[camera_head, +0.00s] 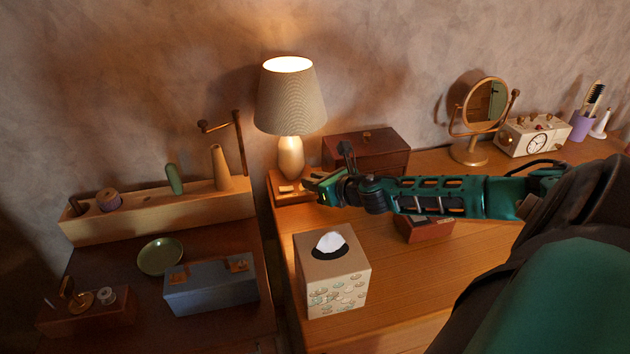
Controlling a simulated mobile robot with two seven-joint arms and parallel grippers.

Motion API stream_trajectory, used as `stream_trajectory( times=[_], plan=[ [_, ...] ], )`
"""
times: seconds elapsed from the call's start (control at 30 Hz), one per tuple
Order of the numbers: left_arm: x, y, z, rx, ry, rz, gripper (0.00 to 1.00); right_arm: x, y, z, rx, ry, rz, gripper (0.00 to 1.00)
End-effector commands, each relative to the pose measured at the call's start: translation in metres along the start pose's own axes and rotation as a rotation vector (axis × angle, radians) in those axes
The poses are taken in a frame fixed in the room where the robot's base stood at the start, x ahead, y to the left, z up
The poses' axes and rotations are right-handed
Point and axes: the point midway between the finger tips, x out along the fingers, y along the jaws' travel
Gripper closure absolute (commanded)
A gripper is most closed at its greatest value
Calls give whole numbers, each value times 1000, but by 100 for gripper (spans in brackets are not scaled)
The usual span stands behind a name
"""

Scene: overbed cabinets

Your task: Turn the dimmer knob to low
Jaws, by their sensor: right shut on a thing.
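The table lamp (290,100) stands lit at the back edge of the right-hand table, with a ribbed shade, a pale body and a wooden base (290,199). My right arm reaches in from the right. My right gripper (308,184) is at the front right of the lamp base, its fingers pointing left. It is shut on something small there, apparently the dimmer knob. The fingers hide the knob, so its setting cannot be read. My left gripper is not in view.
A tissue box (334,280) stands in front of the gripper, and a wooden box (372,150) behind my arm. A blue-grey box (210,287) and green dish (160,256) are on the left.

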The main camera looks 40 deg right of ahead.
Motion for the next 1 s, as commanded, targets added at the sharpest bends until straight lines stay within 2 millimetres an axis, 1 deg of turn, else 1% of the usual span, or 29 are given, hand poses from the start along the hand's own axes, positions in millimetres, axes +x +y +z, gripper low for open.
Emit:
stream_trajectory(
  times=[0.03, 0.17, 0.33, 0.47, 0.63, 0.97, 1.0],
  plan=[
    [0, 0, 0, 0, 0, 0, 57, 0, 0, 0, 0, 0, -1, 88],
    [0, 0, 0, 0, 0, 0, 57, 0, 0, 0, 0, 0, -1, 100],
    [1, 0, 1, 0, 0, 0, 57, 0, -1, -1, -2, 0, 2, 100],
    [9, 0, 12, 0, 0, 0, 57, 2, -4, -4, -20, -4, 44, 100],
    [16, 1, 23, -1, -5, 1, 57, 2, -4, -2, -47, -3, 111, 100],
    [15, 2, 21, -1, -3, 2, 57, 0, -4, 1, -53, -1, 126, 100],
    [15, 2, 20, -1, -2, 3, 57, 0, -4, 1, -53, -1, 126, 76]
  ],
)
